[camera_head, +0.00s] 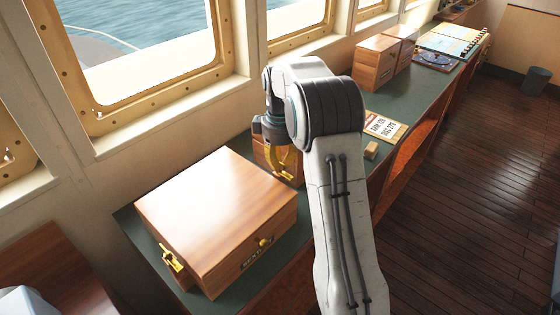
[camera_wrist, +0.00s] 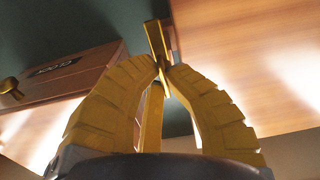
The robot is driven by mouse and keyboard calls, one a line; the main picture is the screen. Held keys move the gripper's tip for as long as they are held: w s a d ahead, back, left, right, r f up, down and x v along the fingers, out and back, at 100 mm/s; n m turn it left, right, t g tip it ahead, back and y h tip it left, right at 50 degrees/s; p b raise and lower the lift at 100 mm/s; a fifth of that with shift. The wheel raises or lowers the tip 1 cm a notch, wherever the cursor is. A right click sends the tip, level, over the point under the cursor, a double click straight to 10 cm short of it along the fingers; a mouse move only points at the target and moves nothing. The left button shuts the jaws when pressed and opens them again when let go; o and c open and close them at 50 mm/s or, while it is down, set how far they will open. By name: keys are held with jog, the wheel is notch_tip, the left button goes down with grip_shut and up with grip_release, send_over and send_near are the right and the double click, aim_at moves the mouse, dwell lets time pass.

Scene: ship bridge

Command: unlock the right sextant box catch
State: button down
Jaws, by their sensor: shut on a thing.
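The sextant box (camera_head: 210,215) is a large closed wooden box on the green counter, with a dark label and a brass knob (camera_head: 265,242) on its front. Its left brass catch (camera_head: 172,259) shows on the left side. My gripper (camera_head: 283,168) is at the box's right side, its yellow fingers pointing down. The catch is hidden in the head view. I cannot tell whether it is locked.
A smaller wooden box (camera_wrist: 65,80) with a label and brass knob stands close by; it is partly hidden behind my gripper in the head view. Windows line the left.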

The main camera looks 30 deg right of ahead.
jog(key=c, duration=1.3)
grip_release()
jog(key=shift+r, duration=5.95)
